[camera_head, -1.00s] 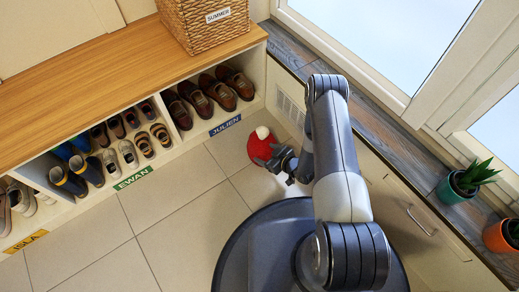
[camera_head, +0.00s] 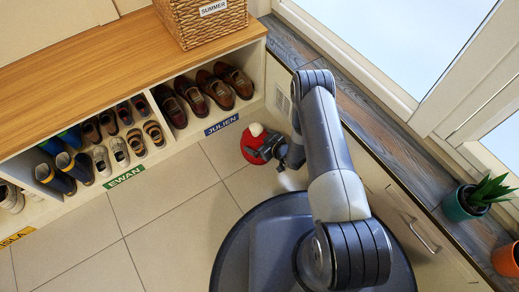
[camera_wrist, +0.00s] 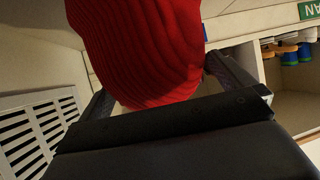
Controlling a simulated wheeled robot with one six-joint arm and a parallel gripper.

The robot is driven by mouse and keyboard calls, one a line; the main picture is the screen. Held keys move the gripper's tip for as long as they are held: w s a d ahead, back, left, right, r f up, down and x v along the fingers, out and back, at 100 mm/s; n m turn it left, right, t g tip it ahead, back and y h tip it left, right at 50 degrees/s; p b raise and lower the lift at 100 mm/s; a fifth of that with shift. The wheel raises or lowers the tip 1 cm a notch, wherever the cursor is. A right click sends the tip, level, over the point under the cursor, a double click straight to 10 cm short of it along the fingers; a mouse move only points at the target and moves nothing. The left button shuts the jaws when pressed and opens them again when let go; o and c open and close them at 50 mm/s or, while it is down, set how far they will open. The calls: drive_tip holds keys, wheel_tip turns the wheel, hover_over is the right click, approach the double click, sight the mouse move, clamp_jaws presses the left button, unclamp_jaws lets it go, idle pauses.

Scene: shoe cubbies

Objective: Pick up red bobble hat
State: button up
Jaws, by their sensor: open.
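The red bobble hat (camera_head: 249,149) with its pale bobble (camera_head: 256,129) lies on the tiled floor in the corner between the shoe cubbies and the window-side cabinet. In the wrist view the ribbed red knit of the hat (camera_wrist: 145,45) fills the upper middle. My gripper (camera_head: 262,150) is open at the hat, covering part of it in the head view. In the wrist view its two fingers stand on either side of the hat's lower part. I cannot tell whether they touch it. The bobble is out of the wrist view.
The shoe cubby bench (camera_head: 110,75) holds several pairs of shoes, with name labels on its front edge. A vent grille (camera_wrist: 30,135) is close by on the cabinet side. A wicker basket (camera_head: 205,22) stands on the bench. The floor (camera_head: 160,220) left of my base is clear.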

drive_tip(key=c, duration=1.1)
